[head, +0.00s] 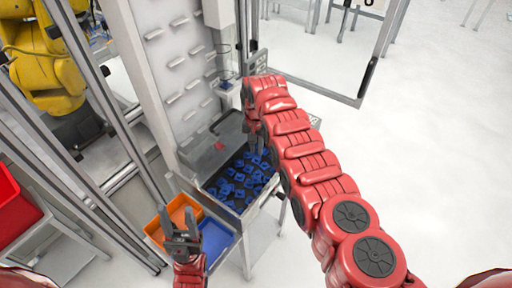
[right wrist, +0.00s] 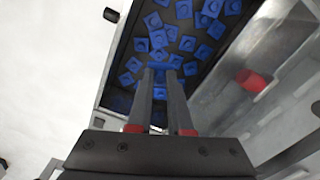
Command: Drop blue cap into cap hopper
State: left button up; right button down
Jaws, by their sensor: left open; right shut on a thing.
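The cap hopper (head: 262,197) is a grey metal tray with many loose blue caps (head: 232,187) lying in it. My right gripper (head: 258,152) is over the back right part of the hopper. In the right wrist view my right gripper (right wrist: 161,72) is shut on a blue cap (right wrist: 159,65) at its fingertips, with the hopper's caps behind it. I cannot tell how high above the other caps it is. My left gripper (head: 178,218) is open and empty, in front of the orange bin and left of the hopper.
An orange bin (head: 186,201) and a blue bin (head: 222,238) stand left of the hopper. A white post with slats (head: 172,60) rises behind. A yellow robot arm (head: 45,60) is at the back left, and a red bin (head: 14,215) at the left edge. Floor on the right is clear.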

aim_at(257, 157)
jog(key=shift+w+d, duration=0.1)
jog(key=shift+w, duration=0.1)
jog(key=shift+f+b, duration=0.3)
notch_tip(257, 157, down, 5)
jog(key=b, duration=0.4)
jog(key=shift+s+r, duration=0.1)
jog(key=shift+f+b, duration=0.2)
jog(key=shift+b, duration=0.1)
jog(key=c, duration=0.8)
grip_release()
jog(key=shift+o, duration=0.2)
